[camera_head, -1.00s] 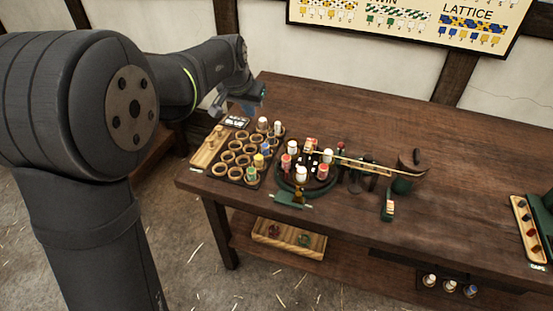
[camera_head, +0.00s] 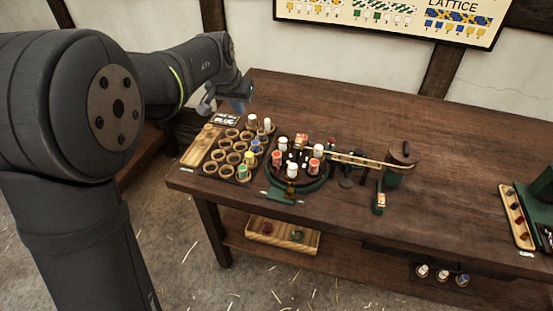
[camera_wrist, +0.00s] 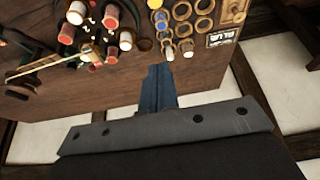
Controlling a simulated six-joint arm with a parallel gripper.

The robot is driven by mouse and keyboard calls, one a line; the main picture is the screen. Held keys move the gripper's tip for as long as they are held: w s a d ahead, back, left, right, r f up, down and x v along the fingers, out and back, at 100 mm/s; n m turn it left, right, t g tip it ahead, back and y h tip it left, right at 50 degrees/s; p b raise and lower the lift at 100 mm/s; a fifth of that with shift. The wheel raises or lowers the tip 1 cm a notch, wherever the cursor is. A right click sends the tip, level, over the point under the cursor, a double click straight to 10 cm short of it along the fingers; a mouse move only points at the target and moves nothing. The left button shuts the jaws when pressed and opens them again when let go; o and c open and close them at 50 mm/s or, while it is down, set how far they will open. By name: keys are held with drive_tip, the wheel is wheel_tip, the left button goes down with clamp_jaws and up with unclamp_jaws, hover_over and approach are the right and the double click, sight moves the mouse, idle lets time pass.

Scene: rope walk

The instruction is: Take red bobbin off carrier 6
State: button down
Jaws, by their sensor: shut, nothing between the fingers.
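Several red-topped bobbins stand among white ones on the dark green round carrier ring (camera_head: 297,190) on the table. One red bobbin (camera_head: 277,158) is at its left side and another red bobbin (camera_head: 314,166) at its right front. In the wrist view red bobbins (camera_wrist: 64,38) show at the upper left. I cannot read the carrier numbers, so I cannot tell which is carrier 6. My gripper (camera_wrist: 158,68) is shut and empty, its blue fingers over the table's back edge in the wrist view. In the head view it hangs above the table's back left, apart from the bobbins.
A rack (camera_head: 219,160) of round holders stands left of the ring, with a few white, yellow, blue and green bobbins in it. A wooden rod (camera_head: 365,159) juts right from the ring. A long tray (camera_head: 515,218) lies at the far right. The table's back middle is clear.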

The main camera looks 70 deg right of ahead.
drive_tip(key=c, duration=2.1)
unclamp_jaws()
drive_tip(key=o, duration=1.1)
drive_tip(key=w+a+f+t+h, duration=0.1)
drive_tip(key=w+f+t+h, duration=0.15)
drive_tip(key=w+f, duration=0.35)
drive_tip(key=m+g+h, duration=0.3)
drive_tip(key=g+h, duration=0.3)
drive_tip(key=g, duration=0.1)
approach(274, 159)
drive_tip(key=shift+t, duration=0.35)
drive_tip(key=d, duration=0.1)
drive_tip(key=s+d, duration=0.1)
drive_tip(key=s+d+f, duration=0.1)
drive_tip(key=shift+d, duration=0.25)
drive_tip(key=shift+x, duration=2.75)
